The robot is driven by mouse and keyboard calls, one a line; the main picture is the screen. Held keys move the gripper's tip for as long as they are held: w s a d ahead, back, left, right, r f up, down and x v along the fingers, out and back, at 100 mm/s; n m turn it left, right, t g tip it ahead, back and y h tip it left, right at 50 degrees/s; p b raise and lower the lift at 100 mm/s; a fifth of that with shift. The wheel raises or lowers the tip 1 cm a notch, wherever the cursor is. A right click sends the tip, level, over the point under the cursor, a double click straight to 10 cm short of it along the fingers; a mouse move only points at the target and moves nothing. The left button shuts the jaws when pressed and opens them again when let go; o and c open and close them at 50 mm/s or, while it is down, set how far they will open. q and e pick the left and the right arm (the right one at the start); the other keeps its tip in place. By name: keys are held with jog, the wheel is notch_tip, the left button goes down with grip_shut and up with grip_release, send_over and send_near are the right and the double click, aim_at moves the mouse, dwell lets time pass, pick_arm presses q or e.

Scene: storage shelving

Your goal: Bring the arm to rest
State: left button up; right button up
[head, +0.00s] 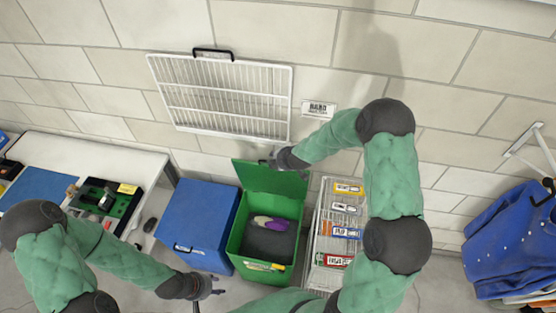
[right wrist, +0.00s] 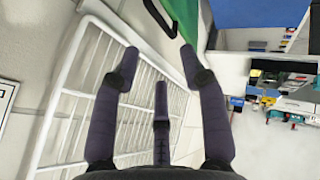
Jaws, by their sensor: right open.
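My right arm reaches up and bends back left, and its gripper (head: 272,159) is by the top edge of the raised green lid (head: 275,178). In the right wrist view my right gripper (right wrist: 160,75) has its dark fingers spread, with nothing between them. The white wire rack (right wrist: 85,100) shows behind the fingers there. My left gripper (head: 212,288) is low in front of the blue box (head: 197,220), with its fingers spread and nothing visible in them.
The green bin (head: 236,240) is open, with a purple and a yellow item inside. A wire basket (head: 312,235) with several packets stands right of it. A white table (head: 80,150) with trays is at left. A wire rack (head: 225,95) leans on the wall; blue clothing (head: 510,235) hangs at right.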

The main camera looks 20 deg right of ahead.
dwell(0.4)
jog(key=s+a+f+m+g+y+b, duration=0.1)
jog(key=s+a+f+m+b, duration=0.4)
jog(key=f, duration=0.8)
jog(key=s+a+f+m+g+y+b, duration=0.1)
jog(key=s+a+f+m+g+b, duration=0.2)
jog(key=s+f+b, duration=0.8)
jog(key=s+a+f+m+g+y+b, duration=0.1)
jog(key=s+a+f+m+g+b, duration=0.2)
jog(key=s+a+f+m+b, duration=0.4)
jog(key=s+a+f+b, duration=0.1)
jog(key=s+f, duration=0.6)
jog(key=shift+s+a+f, duration=0.2)
jog(key=shift+s+f, duration=0.1)
jog(key=shift+s, duration=0.05)
